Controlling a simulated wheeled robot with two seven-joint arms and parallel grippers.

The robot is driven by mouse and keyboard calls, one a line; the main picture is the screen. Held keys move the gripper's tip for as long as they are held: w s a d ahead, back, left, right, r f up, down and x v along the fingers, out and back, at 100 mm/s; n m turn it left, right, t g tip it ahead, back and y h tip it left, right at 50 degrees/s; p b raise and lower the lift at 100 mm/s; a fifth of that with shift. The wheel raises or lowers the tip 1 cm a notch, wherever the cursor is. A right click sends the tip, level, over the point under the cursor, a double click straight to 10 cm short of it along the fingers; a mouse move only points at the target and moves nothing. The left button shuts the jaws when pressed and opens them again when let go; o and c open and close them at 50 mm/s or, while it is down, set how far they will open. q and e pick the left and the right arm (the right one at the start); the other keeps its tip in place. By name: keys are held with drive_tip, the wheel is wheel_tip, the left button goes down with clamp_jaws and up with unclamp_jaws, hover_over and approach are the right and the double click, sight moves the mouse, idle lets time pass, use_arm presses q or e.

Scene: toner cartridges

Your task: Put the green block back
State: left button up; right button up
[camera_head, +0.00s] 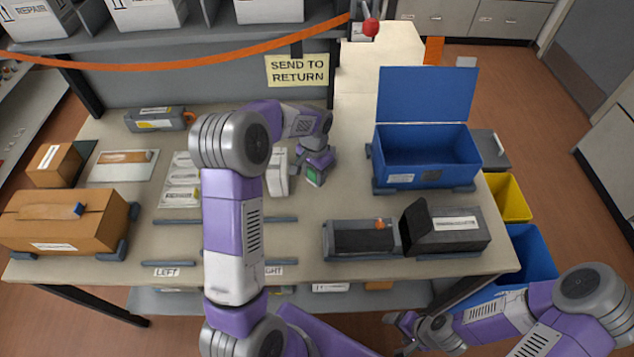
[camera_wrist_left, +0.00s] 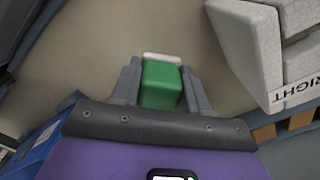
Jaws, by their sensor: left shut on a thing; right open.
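The green block (camera_head: 315,177) is between the fingers of my left gripper (camera_head: 316,170), above the middle of the table. In the left wrist view the green block (camera_wrist_left: 162,84) sits between the two grey fingers of my left gripper (camera_wrist_left: 160,85), with a white strip at its far end. A white block-like piece (camera_head: 279,172) stands just left of the gripper, partly hidden by my arm. In the left wrist view a pale piece beside a RIGHT label (camera_wrist_left: 312,88) is at the right. My right gripper (camera_head: 405,330) is open and empty, low in front of the table.
A blue open-lidded box (camera_head: 428,178) stands at the right. A black open case (camera_head: 362,238) lies at the front right. A cardboard box (camera_head: 62,220) sits at the left, and a grey cartridge (camera_head: 155,119) at the back left. Table (camera_head: 345,205) is bare right of my left gripper.

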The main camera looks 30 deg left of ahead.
sight(315, 190)
use_arm(q)
drive_tip(key=shift+f+b, duration=0.4)
drive_tip(key=shift+f, duration=2.1)
drive_tip(key=shift+f, duration=0.1)
drive_tip(key=o, duration=1)
drive_tip(key=shift+r, duration=0.25)
wheel_tip(315, 190, up, 12)
drive_tip(key=shift+f+p, duration=0.1)
drive_tip(key=shift+p, duration=1)
